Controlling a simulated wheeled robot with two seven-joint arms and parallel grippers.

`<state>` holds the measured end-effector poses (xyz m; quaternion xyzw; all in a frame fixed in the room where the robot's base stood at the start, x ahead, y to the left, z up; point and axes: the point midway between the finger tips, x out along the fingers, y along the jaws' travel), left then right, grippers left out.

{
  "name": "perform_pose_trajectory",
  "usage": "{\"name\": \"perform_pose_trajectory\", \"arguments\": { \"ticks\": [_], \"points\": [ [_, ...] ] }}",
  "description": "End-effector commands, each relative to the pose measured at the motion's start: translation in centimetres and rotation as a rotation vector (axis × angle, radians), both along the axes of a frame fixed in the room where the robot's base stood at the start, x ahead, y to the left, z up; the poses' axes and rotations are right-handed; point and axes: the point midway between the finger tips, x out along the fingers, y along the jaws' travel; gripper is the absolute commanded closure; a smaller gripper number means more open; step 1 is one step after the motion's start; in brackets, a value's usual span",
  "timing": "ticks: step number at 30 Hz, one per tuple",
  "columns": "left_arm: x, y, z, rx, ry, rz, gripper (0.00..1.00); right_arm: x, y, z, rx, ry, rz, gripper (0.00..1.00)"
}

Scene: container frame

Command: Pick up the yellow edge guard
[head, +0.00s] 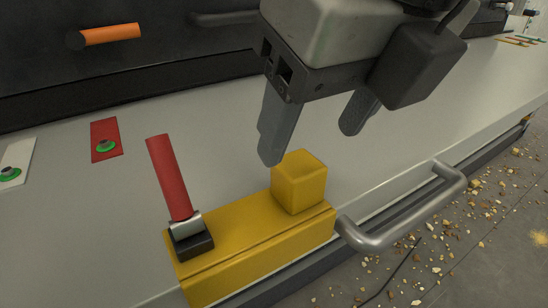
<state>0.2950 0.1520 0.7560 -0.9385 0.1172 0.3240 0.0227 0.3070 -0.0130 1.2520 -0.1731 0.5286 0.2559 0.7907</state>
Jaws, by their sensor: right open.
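The yellow edge guard (240,261) is a long yellow block on the front edge of the light grey work surface, with a raised yellow cube (299,183) at its right end. A red-handled tool (170,178) with a dark square base stands on its left end, its handle tilted to the left. My right gripper (315,142) points down just above the cube, its two grey fingers apart with nothing between them. The left fingertip is close to the cube's upper left corner; I cannot tell whether they touch. My left gripper is not in view.
A metal bar handle (405,218) sticks out from the front edge just right of the guard. A red plate (106,140) and a white plate (15,163) with green knobs lie at left. An orange-handled item (108,35) is at the dark back wall. Rubble covers the floor at right.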

Motion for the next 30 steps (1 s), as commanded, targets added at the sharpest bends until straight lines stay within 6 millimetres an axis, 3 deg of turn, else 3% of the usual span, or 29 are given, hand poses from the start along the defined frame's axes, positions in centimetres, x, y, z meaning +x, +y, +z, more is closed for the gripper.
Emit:
{"name": "perform_pose_trajectory", "arguments": {
  "ticks": [1,10,18,28,30],
  "points": [
    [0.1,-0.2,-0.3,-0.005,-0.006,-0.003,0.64,0.3,0.2,-1.2,0.0,0.001,0.001,0.36],
    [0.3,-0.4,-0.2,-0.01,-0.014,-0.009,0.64,1.0,0.7,-3.2,0.002,0.002,0.001,0.36],
    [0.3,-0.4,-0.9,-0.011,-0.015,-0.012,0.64,2.2,1.1,-6.9,0.002,0.003,0.0,0.36],
    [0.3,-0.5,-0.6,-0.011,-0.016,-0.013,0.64,2.4,1.3,-7.3,0.004,0.002,0.001,0.36],
    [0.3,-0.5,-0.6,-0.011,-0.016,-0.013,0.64,2.4,1.3,-7.3,0.004,0.002,0.001,0.56]
  ]
}}
